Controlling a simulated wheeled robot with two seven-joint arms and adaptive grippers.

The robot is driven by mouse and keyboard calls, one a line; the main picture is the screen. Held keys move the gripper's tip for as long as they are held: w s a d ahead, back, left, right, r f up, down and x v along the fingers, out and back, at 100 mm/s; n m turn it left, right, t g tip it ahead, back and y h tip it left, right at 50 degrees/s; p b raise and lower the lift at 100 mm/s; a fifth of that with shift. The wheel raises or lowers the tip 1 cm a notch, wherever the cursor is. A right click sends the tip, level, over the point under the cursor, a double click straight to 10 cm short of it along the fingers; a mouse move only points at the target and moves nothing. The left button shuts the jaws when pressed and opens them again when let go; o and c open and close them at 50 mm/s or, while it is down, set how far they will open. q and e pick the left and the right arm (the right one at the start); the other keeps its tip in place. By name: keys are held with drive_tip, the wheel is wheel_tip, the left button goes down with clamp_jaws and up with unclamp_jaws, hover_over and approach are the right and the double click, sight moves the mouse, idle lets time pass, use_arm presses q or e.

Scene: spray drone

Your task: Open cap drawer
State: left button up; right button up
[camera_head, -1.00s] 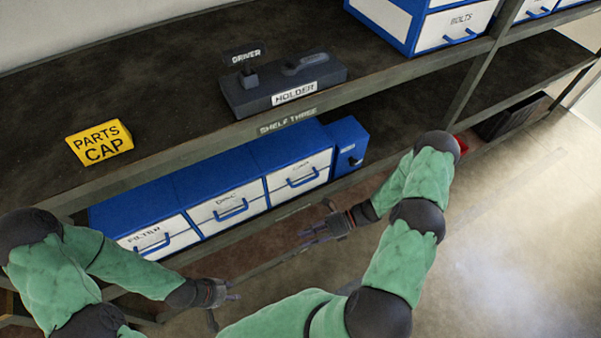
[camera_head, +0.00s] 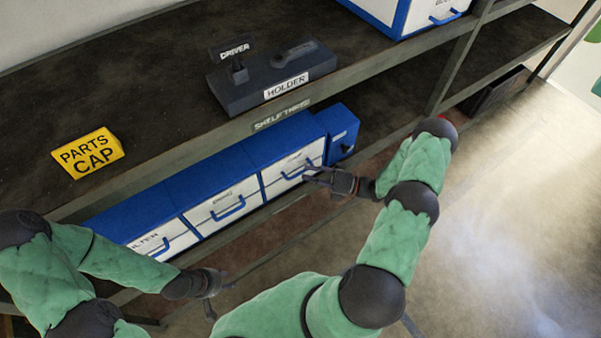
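A row of white-fronted drawers in blue housings stands on the lower shelf. The third drawer (camera_head: 280,177) has a blurred label that I cannot read for certain; its blue handle is partly covered by my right gripper (camera_head: 309,174). That gripper's fingertips are at the right end of the handle; I cannot tell whether they touch or have closed on it. The drawer looks shut. The yellow sign (camera_head: 89,154) reading "PARTS CAP" stands on the upper shelf. My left gripper (camera_head: 222,294) hangs in front of the shelf at lower left, its fingers apart and empty.
The drawer labelled FILTER (camera_head: 160,243) and a middle drawer (camera_head: 224,205) are to the left. A smaller blue box (camera_head: 342,135) stands right of the third drawer. A dark holder (camera_head: 258,88) sits above. The shelf edge (camera_head: 200,145) overhangs the drawers. Floor at right is clear.

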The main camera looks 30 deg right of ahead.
sight(302, 173)
drive_tip(key=shift+x, duration=1.75)
clamp_jaws()
drive_tip(key=s+d+p, duration=0.1)
drive_tip(key=s+p, duration=0.2)
drive_tip(key=s, duration=1.3)
drive_tip(key=shift+d, duration=0.2)
unclamp_jaws()
